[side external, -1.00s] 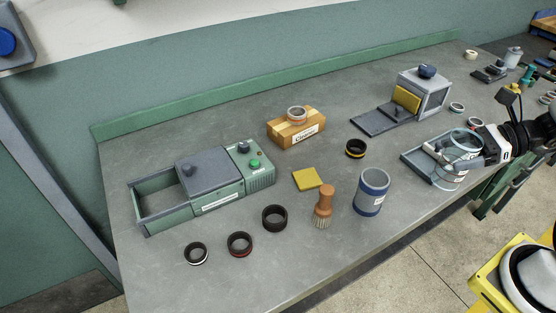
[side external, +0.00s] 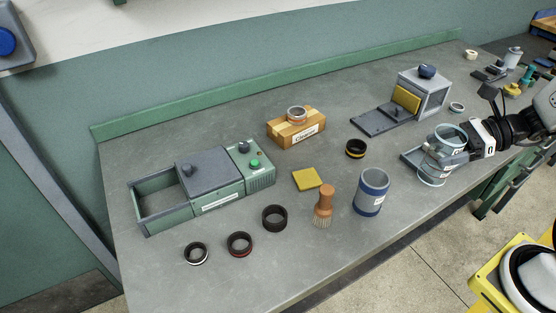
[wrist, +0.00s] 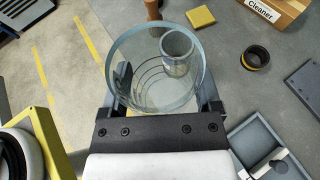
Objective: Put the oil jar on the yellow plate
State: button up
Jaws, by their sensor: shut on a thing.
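The oil jar, a clear glass jar (side external: 433,178), is held in my gripper (side external: 441,154) at the right side of the bench. Its label cannot be read. It seems held just above the bench, near the front edge; the exact gap cannot be told. In the wrist view the jar (wrist: 130,96) is seen from above, with my fingers shut on either side of it. The yellow plate (side external: 307,178) lies flat and bare at mid-bench, well left of the jar. It also shows at the top of the wrist view (wrist: 200,17).
A blue labelled container (side external: 371,193) and an upright orange-handled brush (side external: 324,205) stand between jar and plate. A black ring (side external: 356,148) lies behind the container. A grey tray (side external: 410,157) is beside the jar. A cardboard box (side external: 296,126) stands behind the plate.

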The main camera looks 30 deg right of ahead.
jog(key=w+a+n+g, duration=0.1)
jog(key=w+a, duration=0.3)
jog(key=a, duration=0.2)
jog(key=w+a+r+g+y, duration=0.1)
jog(key=w+a, duration=0.2)
jog(key=a, duration=0.4)
jog(key=shift+w+r+n, duration=0.2)
jog(key=shift+w+n, duration=0.2)
jog(key=shift+a, duration=0.1)
jog(key=w+a+f, duration=0.2)
jog(key=w+f, duration=0.7)
jog(key=w, duration=0.4)
jog(key=shift+a+f, duration=0.2)
jog(key=shift+a, duration=0.15)
jog(key=shift+w, duration=0.1)
jog(key=shift+w+f, duration=0.15)
jog(key=shift+f, duration=0.8)
jog(key=shift+w+f, duration=0.1)
jog(key=shift+f, duration=0.8)
